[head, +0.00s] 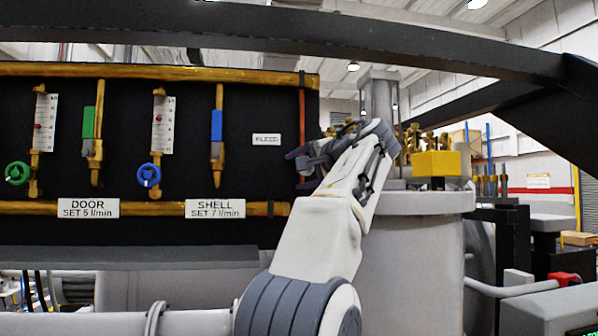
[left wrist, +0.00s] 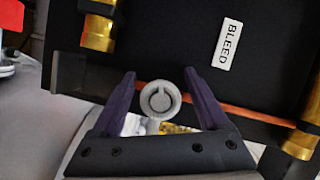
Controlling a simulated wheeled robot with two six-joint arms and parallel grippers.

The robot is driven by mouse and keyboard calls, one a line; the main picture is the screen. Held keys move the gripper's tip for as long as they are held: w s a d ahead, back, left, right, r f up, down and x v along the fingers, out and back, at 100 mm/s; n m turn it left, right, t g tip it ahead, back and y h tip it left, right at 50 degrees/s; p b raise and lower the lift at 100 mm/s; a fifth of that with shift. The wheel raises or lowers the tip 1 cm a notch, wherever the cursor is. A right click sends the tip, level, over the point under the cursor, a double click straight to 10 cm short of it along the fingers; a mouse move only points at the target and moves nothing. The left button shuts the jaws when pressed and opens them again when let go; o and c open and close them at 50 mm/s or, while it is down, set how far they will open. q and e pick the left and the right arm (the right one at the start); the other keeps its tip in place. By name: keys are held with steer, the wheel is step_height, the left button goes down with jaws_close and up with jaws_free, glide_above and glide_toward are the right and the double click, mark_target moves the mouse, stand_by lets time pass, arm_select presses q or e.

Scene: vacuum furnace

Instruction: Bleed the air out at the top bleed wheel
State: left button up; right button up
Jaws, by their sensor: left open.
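The small grey round bleed wheel (left wrist: 160,99) shows in the left wrist view, beside the orange-brown thin pipe on the black panel. My left gripper (left wrist: 160,78) is open, with one purple finger on each side of the wheel and a visible gap on both sides. In the head view my left gripper (head: 299,168) is at the right end of the panel, below the BLEED label (head: 266,139). The label also shows in the left wrist view (left wrist: 230,46). In the head view the wheel cannot be made out behind the gripper. My right gripper is not in view.
The black panel (head: 190,115) carries brass pipes, a green wheel (head: 17,173), a blue wheel (head: 149,175), and green and blue levers. DOOR (head: 88,208) and SHELL (head: 215,208) labels sit below. A grey vessel with brass fittings (head: 436,163) stands right of the gripper. A dark beam crosses overhead.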

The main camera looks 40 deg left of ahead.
arm_select(q)
steer(key=b+v, duration=0.1)
steer(key=v, duration=0.9)
steer(key=shift+d, duration=0.15)
steer(key=shift+b, duration=0.3)
